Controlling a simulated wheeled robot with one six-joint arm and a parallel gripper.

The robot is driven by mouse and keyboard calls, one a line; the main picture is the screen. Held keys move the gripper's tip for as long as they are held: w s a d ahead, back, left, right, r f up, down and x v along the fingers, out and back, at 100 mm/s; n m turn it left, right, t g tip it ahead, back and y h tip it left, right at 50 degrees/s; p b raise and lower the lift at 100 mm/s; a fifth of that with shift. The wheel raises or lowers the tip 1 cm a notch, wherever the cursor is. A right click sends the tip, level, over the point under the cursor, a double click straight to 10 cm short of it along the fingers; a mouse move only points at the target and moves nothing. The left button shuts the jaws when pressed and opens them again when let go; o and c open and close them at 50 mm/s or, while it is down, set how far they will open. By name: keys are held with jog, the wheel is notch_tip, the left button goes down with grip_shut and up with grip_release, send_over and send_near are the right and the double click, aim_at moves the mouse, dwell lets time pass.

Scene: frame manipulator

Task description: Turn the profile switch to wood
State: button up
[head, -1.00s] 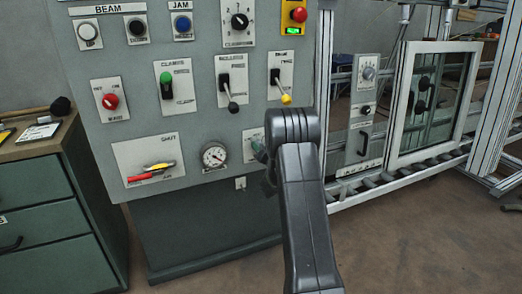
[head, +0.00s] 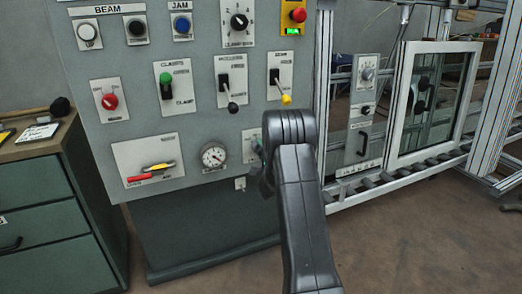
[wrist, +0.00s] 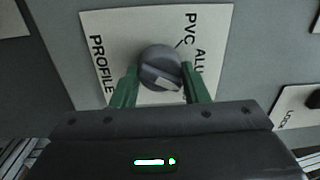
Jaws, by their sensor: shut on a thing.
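The profile switch (wrist: 160,62) is a round grey knob on a pale plate (wrist: 105,25) marked PROFILE, PVC and ALU in the wrist view. A light mark shows on the knob's lower right part. No wood label is readable; the plate's lower part is hidden by my gripper. My gripper (wrist: 160,72) has its two green fingers shut on the knob, one on each side. In the head view, my arm covers the switch, and only the left edge of its plate (head: 246,136) shows.
The grey panel carries a gauge (head: 214,155) left of my arm, and levers with black (head: 232,106) and yellow (head: 286,99) tips above. A framed window (head: 397,110) stands right.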

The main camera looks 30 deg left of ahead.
jog(key=shift+f+m, duration=0.1)
jog(key=shift+m, duration=1.5)
jog(key=o, duration=1)
jog(key=shift+c, duration=0.2)
jog(key=p+v, duration=0.2)
jog(key=v, duration=1.1)
jog(key=shift+s+d, duration=0.3)
jog(key=shift+f, duration=0.1)
